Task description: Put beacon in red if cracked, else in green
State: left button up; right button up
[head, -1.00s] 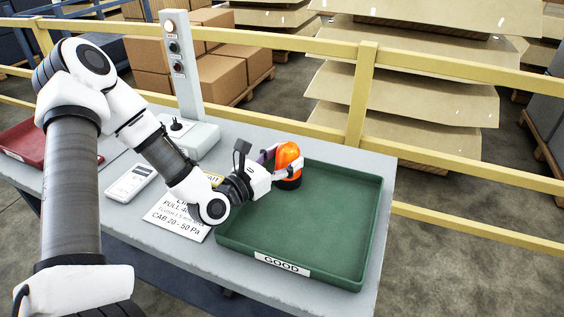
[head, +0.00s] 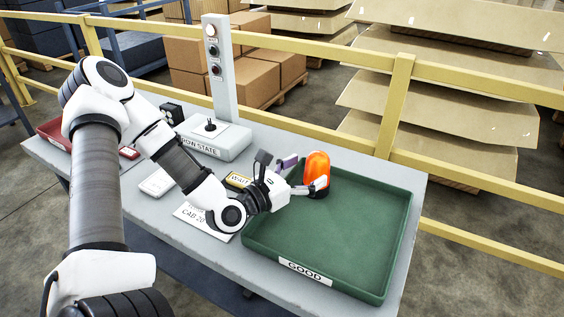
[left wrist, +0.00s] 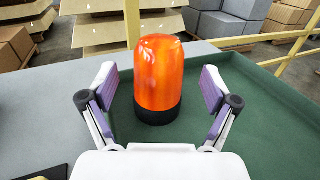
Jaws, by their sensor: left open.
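An orange beacon (head: 317,172) with a black base stands upright in the green tray (head: 335,284) labelled GOOD, near its back left corner. In the left wrist view the beacon (left wrist: 159,75) is between the spread fingers, with a gap on each side; no crack can be made out on the side facing me. My left gripper (head: 300,178) is open around the beacon; its purple-padded fingers (left wrist: 158,95) do not touch it. The red tray (head: 54,131) is at the far left, partly hidden by my arm. My right gripper is not in view.
A grey control box with a post (head: 219,75) stands at the back of the table. A yellow WAIT label (head: 238,181), a white handheld device (head: 157,182) and a printed sheet (head: 190,212) lie left of the green tray. A yellow railing (head: 395,105) runs behind the table.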

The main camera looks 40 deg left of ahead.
pick_arm(q)
jog(key=s+p, duration=0.2)
jog(key=s, duration=0.1)
jog(key=s+a+p, duration=0.1)
jog(key=s+p, duration=0.1)
jog(key=p, duration=0.1)
jog(key=s+p, duration=0.3)
jog(key=shift+s+a+r, duration=0.25)
jog(key=shift+s+r, duration=0.1)
jog(key=shift+s+f, duration=0.15)
jog(key=shift+s, duration=0.1)
jog(key=shift+s+f, duration=0.1)
jog(key=shift+f, duration=0.1)
